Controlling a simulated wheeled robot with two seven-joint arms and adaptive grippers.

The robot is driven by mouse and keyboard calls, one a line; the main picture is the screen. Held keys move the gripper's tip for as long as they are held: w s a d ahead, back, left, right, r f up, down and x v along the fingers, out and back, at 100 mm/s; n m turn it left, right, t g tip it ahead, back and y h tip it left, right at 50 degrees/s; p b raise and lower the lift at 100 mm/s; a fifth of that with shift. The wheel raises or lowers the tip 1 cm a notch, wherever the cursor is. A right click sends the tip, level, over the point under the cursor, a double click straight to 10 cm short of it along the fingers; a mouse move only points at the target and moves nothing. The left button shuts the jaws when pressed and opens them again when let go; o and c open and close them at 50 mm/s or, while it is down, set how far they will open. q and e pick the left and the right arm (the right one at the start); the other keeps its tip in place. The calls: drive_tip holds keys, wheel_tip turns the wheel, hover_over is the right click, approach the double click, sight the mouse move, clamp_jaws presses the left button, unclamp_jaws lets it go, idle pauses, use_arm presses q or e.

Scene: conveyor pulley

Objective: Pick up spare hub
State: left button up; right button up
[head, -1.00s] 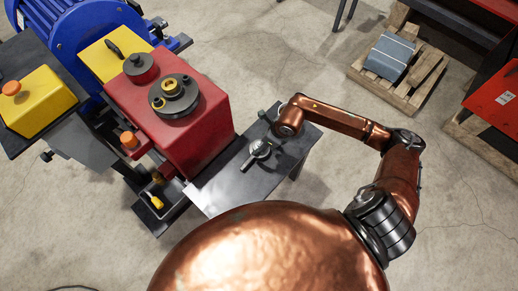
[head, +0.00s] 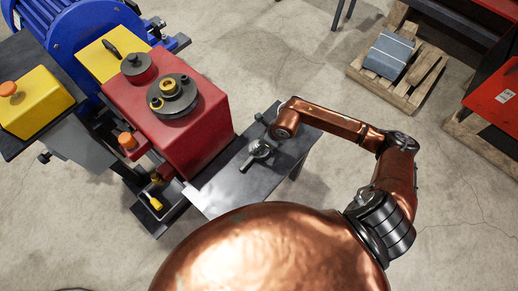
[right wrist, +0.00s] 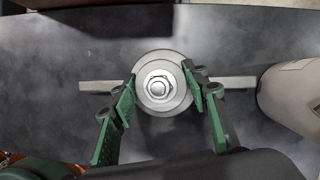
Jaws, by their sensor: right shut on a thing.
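The spare hub appears to be the round silver piece with a hex nut at its centre (right wrist: 162,88) in the right wrist view. A flat grey bar shows on both sides of it. In the head view the hub (head: 260,149) is small, over the dark metal table. My right gripper (right wrist: 161,93) has its green fingers shut on the hub, one on each side. In the head view the copper wrist partly hides this gripper. I cannot tell whether the hub touches the table. My left gripper is not in view.
The dark table (head: 222,187) adjoins a red housing (head: 190,130) carrying a dark round flange (head: 172,96). A pale cylinder (right wrist: 290,95) lies right of the hub in the right wrist view. A pallet with a grey block (head: 390,57) stands at the back right.

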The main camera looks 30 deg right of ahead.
clamp_jaws()
drive_tip(key=shift+w+r, duration=0.1)
drive_tip(key=shift+r, duration=0.1)
